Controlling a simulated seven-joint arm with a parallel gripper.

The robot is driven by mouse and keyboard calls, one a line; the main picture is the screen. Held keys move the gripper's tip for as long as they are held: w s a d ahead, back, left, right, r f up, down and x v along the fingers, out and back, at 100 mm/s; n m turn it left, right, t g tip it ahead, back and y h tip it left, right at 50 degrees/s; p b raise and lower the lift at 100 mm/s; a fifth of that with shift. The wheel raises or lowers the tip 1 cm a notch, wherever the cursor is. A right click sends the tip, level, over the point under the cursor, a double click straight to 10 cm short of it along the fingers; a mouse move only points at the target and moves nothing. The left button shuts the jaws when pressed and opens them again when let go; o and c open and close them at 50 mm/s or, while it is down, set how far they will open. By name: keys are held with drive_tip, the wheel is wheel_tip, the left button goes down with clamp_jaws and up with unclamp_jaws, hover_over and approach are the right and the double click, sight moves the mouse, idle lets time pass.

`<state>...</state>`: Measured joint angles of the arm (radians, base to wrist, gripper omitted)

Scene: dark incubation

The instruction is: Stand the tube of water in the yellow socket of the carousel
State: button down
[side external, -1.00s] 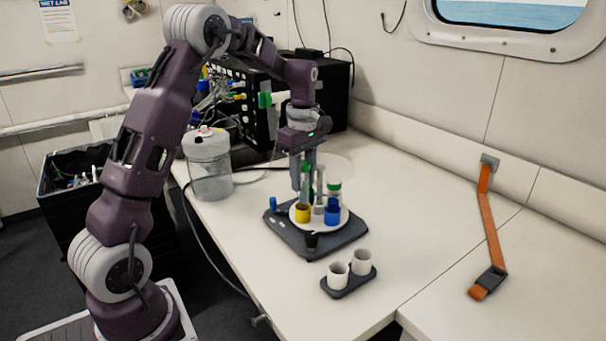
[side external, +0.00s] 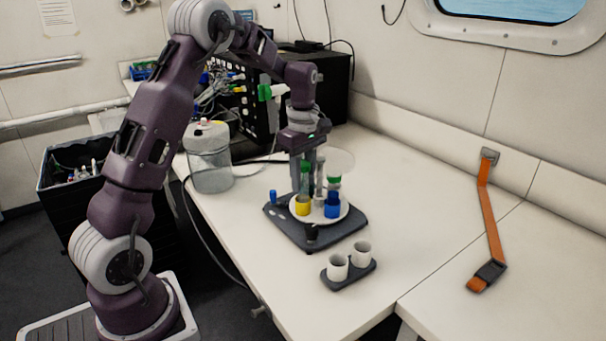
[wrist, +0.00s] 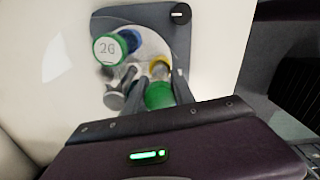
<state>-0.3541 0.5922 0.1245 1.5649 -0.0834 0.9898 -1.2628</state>
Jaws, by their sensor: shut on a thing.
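My gripper (side external: 304,178) is shut on a green-capped tube (side external: 305,169) and holds it upright over the carousel (side external: 343,214). In the wrist view the tube's green cap (wrist: 158,95) lies between the fingers. The yellow socket (side external: 303,207) is directly below the held tube; it also shows in the wrist view (wrist: 158,66). The tube's lower end is close to the socket's rim, and I cannot tell whether it is inside. A second green-capped tube (side external: 335,181) stands in the blue socket (side external: 332,207); its cap reads "26" in the wrist view (wrist: 107,49).
A grey post (side external: 320,180) rises from the carousel beside the held tube. A dark holder with two white cups (side external: 337,267) stands in front. A clear jar (side external: 210,165) is at the left, and an orange strap (side external: 490,222) lies at the right.

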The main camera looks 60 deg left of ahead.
drive_tip(key=shift+f, duration=0.3)
drive_tip(key=shift+f, duration=0.1)
drive_tip(key=shift+f, duration=0.55)
